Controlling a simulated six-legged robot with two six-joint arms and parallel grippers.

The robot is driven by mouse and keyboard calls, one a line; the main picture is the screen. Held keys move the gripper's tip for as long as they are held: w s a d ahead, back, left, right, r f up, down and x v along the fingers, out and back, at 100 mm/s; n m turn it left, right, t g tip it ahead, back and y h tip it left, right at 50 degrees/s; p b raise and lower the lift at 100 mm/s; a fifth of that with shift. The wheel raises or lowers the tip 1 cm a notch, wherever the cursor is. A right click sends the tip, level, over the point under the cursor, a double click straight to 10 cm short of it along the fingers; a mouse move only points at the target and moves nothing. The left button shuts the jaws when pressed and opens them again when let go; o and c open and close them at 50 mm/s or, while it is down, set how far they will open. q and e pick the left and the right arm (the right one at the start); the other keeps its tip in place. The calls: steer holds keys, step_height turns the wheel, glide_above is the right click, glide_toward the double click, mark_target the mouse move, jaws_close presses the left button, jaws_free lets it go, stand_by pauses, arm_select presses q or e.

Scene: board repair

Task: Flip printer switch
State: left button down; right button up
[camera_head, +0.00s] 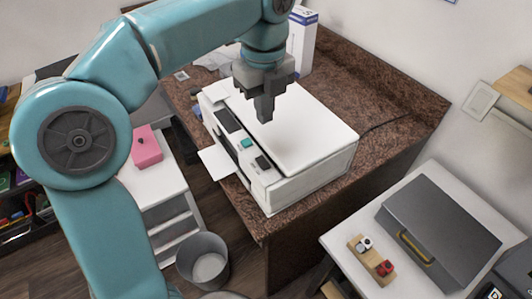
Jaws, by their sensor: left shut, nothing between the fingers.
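The white printer (315,130) sits on a brown speckled counter (400,88). Its front panel faces the lower left and carries a dark screen (229,121), a small teal button (246,143) and a black switch-like part (263,162). A white sheet (217,163) sticks out of its front. My left gripper (264,116) points down over the printer's top, fingers shut and empty. The picture does not clearly show whether the fingertips touch the lid. My right gripper is not in view.
A grey toolbox (442,228) and a wooden block with red and white parts (371,259) lie on a white table at the lower right. A bin (203,259) stands on the floor. A pink box (146,147) sits on a white drawer unit. A white box (302,40) stands behind the printer.

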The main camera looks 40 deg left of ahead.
mark_target(265, 165)
arm_select(q)
step_height(265, 165, down, 14)
steer(key=shift+r+b, duration=0.2)
steer(key=shift+b, duration=0.3)
steer(key=shift+a+f, duration=0.1)
steer(key=shift+f, duration=0.1)
